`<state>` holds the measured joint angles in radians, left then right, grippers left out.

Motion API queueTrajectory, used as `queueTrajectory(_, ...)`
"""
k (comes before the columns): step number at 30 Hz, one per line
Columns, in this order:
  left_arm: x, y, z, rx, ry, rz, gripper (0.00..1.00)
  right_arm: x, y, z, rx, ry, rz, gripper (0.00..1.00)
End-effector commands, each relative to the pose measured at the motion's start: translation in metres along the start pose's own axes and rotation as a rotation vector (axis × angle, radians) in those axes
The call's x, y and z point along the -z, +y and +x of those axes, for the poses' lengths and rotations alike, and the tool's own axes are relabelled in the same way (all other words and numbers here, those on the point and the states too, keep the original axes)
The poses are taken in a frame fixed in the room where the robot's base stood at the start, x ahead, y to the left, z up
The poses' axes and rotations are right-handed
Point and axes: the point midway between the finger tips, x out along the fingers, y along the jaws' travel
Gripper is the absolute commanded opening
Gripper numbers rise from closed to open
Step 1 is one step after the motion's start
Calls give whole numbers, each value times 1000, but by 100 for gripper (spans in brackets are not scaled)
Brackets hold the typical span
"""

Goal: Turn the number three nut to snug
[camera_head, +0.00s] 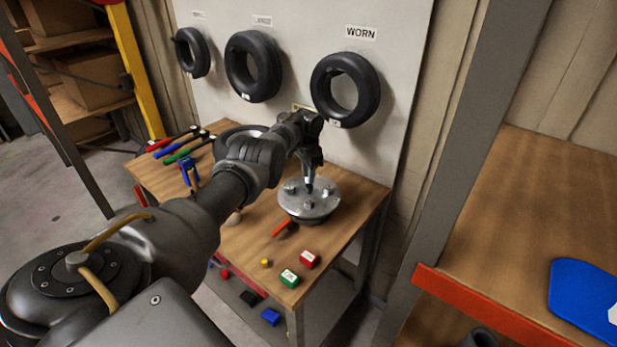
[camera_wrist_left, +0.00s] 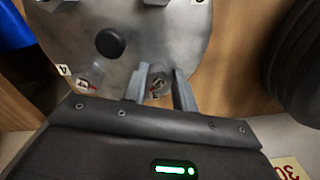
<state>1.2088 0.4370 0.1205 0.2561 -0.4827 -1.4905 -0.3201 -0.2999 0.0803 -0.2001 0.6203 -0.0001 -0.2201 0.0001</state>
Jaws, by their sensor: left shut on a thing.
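A round metal hub plate (camera_head: 322,208) with several nuts lies on the wooden bench, and it fills the top of the left wrist view (camera_wrist_left: 190,35). My left gripper (camera_head: 309,187) points down onto the plate's far side. In the left wrist view my left gripper (camera_wrist_left: 157,88) is shut on a nut (camera_wrist_left: 158,77) near the plate's rim. My right gripper is not in view.
Red block (camera_head: 309,260), green block (camera_head: 289,279) and yellow piece (camera_head: 265,263) lie at the bench's front. Coloured-handled tools (camera_head: 183,143) lie at the back left. Tyres, one (camera_head: 345,90) below a WORN sign, hang on the board behind.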

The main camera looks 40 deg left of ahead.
Motion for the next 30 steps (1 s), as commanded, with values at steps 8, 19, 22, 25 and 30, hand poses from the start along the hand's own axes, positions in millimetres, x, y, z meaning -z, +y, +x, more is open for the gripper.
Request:
queueTrajectory(8, -1, -2, 5, -1, -5, 260, 4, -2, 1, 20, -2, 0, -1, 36)
queueTrajectory(19, 0, -4, 4, -2, -4, 581, 4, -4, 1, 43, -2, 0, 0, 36)
queueTrajectory(22, 0, -4, 4, -2, -4, 649, 4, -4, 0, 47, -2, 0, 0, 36)
queueTrajectory(25, 0, -4, 3, -2, -4, 706, 4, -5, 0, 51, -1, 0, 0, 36)
queueTrajectory(30, 0, -5, 2, -1, -4, 774, 4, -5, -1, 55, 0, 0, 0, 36)
